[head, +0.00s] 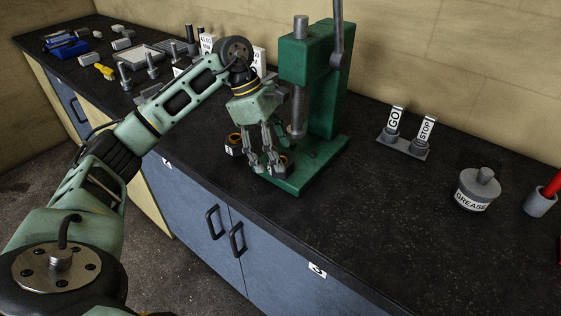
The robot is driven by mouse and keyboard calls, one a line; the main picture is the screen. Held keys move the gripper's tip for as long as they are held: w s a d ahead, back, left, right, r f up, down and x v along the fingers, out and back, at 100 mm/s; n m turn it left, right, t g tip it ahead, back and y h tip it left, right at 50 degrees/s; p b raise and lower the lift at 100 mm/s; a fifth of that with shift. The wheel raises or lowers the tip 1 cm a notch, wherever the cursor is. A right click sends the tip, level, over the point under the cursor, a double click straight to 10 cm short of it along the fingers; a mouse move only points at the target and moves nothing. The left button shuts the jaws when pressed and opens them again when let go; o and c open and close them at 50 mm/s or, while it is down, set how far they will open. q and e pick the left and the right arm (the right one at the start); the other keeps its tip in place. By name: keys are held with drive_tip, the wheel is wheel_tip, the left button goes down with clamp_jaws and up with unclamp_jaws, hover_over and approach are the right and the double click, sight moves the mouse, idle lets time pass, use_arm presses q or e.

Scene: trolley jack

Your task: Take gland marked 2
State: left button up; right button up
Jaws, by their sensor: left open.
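A small dark part with a brass-coloured ring and a white tag (233,144) stands at the left edge of the green press base. The tag's mark is too small to read surely, so I cannot tell if this is gland 2. My left gripper (267,165) points down over the press base, just right of this part. Its fingers are apart. Another brass-coloured bit (283,159) shows by the right finger, partly hidden; I cannot tell whether the fingers touch it. My right gripper is out of view.
The green press (316,90) with its ram and lever stands right behind my left gripper. GO and STOP tags (405,140), a grease pot (476,190) and a grey cup (540,203) stand to the right. Bolts and a tray crowd the left. The front right of the black worktop is clear.

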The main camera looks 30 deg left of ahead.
use_arm(q)
drive_tip(key=shift+x, duration=0.9)
drive_tip(key=shift+r, duration=0.1)
drive_tip(key=c, duration=1.7)
